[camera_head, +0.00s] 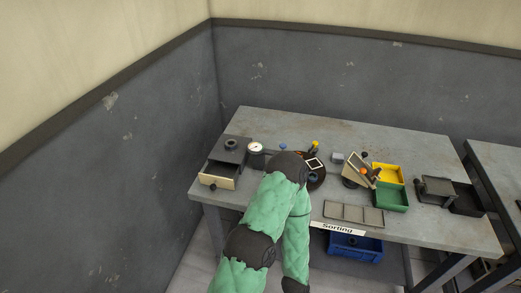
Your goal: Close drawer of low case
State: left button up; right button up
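A low dark grey case (229,151) stands at the left end of the grey workbench, with a round dark piece on its top. Its drawer (217,178) is pulled out toward the bench's front edge. The drawer has a pale tan front with a dark round knob, and its dark inside shows. A green-sleeved arm of mine rises from the bottom of the view, right of the case, and bends at a black joint over the bench. It appears apart from the drawer. Neither gripper shows in the frame.
A white dial gauge (256,148) stands right beside the case. Further right are a segmented tray (353,214), a yellow bin (387,173), a green bin (391,197) and a dark grey box (435,190). A blue crate (355,247) sits under the bench. The floor left of the bench looks clear.

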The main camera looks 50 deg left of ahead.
aim_at(223, 175)
jog(key=u, duration=1.95)
